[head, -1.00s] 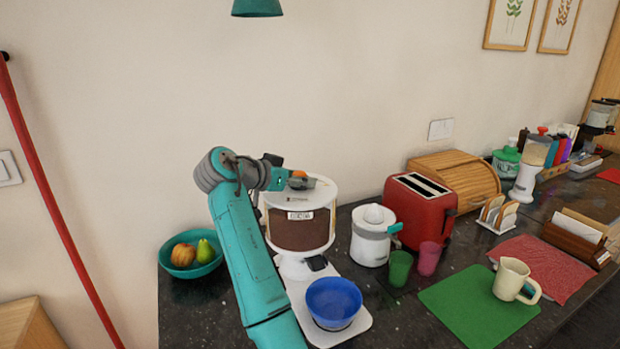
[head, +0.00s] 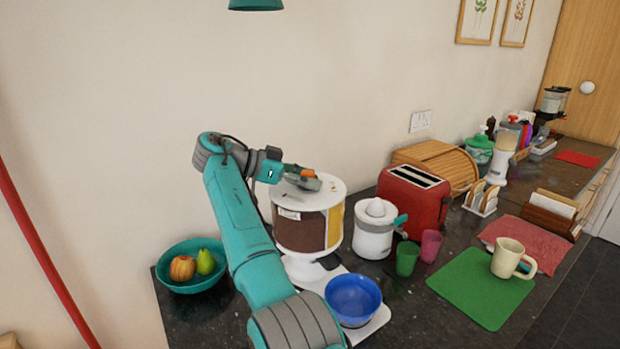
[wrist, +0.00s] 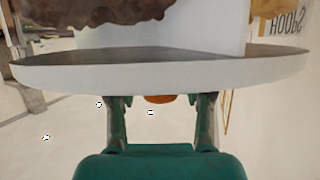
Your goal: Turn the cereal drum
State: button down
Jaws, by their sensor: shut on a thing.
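The cereal drum (head: 300,232) stands upright on a white pedestal, with a white round top and a clear wall. Brown cereal and a yellow section to the right show through it, and a small label is at its upper left. My gripper (head: 303,180) is at the drum's top and shut on a small orange knob (head: 308,173). In the wrist view, the knob (wrist: 160,98) shows partly between my fingers, beside the drum's white disc (wrist: 160,74). The contact itself is partly hidden. A blue bowl (head: 353,282) sits on the white base in front of the drum.
A white juicer (head: 374,240) and red toaster (head: 412,205) stand close to the right of the drum. Green (head: 407,258) and pink (head: 431,246) cups are in front. A teal fruit bowl (head: 192,285) is at left. A teal lamp (head: 256,4) hangs above.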

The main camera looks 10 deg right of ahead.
jog(key=shift+m+g, duration=0.9)
jog(key=shift+g, duration=0.2)
jog(key=shift+c, duration=2.2)
grip_release()
jog(key=shift+n+t, duration=1)
jog(key=shift+t, duration=0.2)
